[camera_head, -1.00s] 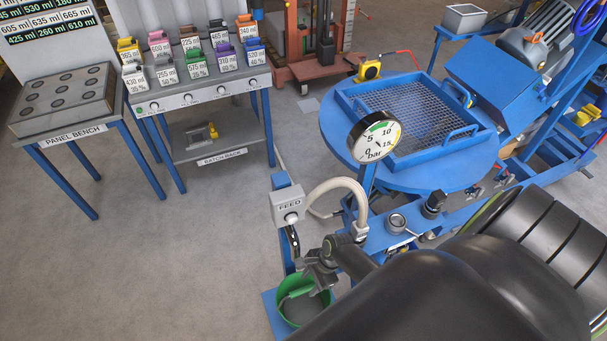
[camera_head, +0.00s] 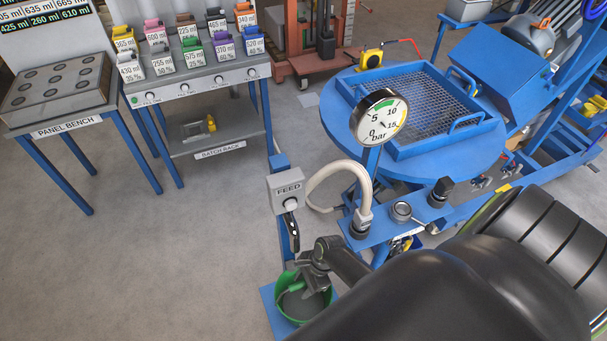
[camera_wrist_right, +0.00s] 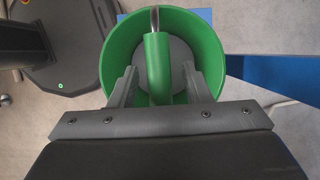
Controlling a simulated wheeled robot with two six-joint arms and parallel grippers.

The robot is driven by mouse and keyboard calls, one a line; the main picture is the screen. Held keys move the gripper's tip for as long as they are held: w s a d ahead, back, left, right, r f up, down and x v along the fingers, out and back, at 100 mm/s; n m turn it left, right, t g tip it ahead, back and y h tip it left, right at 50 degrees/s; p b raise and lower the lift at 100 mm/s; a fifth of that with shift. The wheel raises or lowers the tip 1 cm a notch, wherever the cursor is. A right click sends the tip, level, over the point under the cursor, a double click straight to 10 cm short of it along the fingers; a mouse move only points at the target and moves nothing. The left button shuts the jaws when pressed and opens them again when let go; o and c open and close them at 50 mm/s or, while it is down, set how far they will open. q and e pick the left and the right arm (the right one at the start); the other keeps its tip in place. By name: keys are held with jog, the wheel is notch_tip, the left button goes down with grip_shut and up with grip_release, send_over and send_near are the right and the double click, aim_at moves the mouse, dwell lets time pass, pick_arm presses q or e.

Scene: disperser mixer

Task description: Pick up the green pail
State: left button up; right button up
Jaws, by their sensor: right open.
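The green pail (camera_head: 291,307) stands on a low blue plate at the bottom centre of the head view, below the feed box. It has a green grip handle across its top and grey contents or a grey bottom inside. My right gripper (camera_head: 306,286) is over the pail. In the right wrist view the pail (camera_wrist_right: 113,52) fills the upper middle, and its green handle (camera_wrist_right: 158,68) lies between the two fingers of my right gripper (camera_wrist_right: 158,84). The fingers are open, with gaps on both sides of the handle. My left gripper is not in view.
The feed box (camera_head: 287,189) on a blue post and a pale hose (camera_head: 321,187) stand just behind the pail. A pressure gauge (camera_head: 380,117) and a round blue table (camera_head: 360,140) are further back. Open floor (camera_head: 180,260) lies to the left.

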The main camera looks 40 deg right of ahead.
jog(key=shift+f, duration=0.2)
dwell(0.6)
grip_shut()
dwell(1.1)
